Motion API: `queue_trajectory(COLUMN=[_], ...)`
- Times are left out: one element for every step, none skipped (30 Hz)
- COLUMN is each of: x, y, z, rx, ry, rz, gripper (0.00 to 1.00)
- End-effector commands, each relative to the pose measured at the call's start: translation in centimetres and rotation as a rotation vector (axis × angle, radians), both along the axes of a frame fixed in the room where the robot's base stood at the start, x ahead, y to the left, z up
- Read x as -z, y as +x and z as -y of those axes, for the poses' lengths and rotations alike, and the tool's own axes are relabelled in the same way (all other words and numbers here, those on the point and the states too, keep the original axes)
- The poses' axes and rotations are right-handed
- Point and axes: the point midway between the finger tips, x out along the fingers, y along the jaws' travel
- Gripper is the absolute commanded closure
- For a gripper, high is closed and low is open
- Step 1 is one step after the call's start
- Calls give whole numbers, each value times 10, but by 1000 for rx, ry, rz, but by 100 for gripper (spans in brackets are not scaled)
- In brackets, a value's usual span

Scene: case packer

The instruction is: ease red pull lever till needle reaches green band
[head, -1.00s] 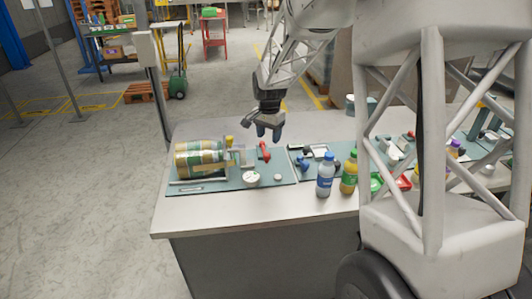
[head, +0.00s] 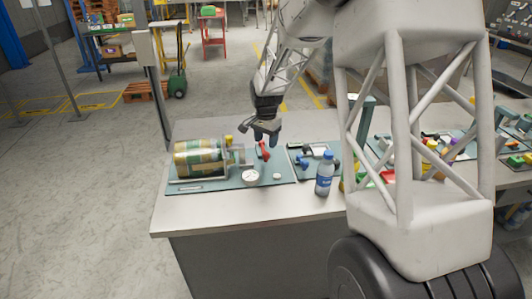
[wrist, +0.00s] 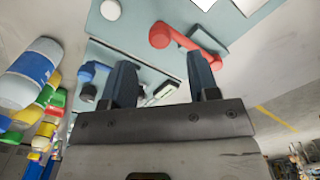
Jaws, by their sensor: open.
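The red pull lever (head: 262,150) stands on the teal panel at the left part of the table. It also shows in the wrist view (wrist: 172,38), ahead of the fingers and apart from them. My gripper (head: 266,132) is open and empty, a little above the lever, with its two blue-grey fingers (wrist: 164,80) spread in the wrist view. The gauge (head: 251,176) is a small white dial at the front of the same panel. Its needle and green band are too small to make out.
A striped green and tan cylinder (head: 199,158) lies left of the lever. A blue-labelled bottle (head: 324,173) stands to the right, with other bottles behind my body. A second teal panel with a blue handle (head: 303,162) is close by. The table's front left is clear.

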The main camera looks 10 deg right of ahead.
Motion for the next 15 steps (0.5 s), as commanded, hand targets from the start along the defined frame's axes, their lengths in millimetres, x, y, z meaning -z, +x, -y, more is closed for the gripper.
queue_trajectory(x=[6,9,14,18,22,27,31,34,38,41,44,47,50,52,54], y=[0,0,0,0,0,0,0,0,0,0,0,0,0,0,0], z=[0,0,0,0,0,0,0,0,0,0,0,0,0,0,0], rx=[0,0,0,0,0,0,0,0,0,0,0,0,0,0,0], ry=[0,0,0,0,0,0,0,0,0,0,0,0,0,0,0], rz=[-1,0,0,-1,-1,-1,-1,-1,-1,-1,-1,0,0,0,0], gripper=[45,45,45,45,45,45,45,45,45,45,45,45,45,45,45])
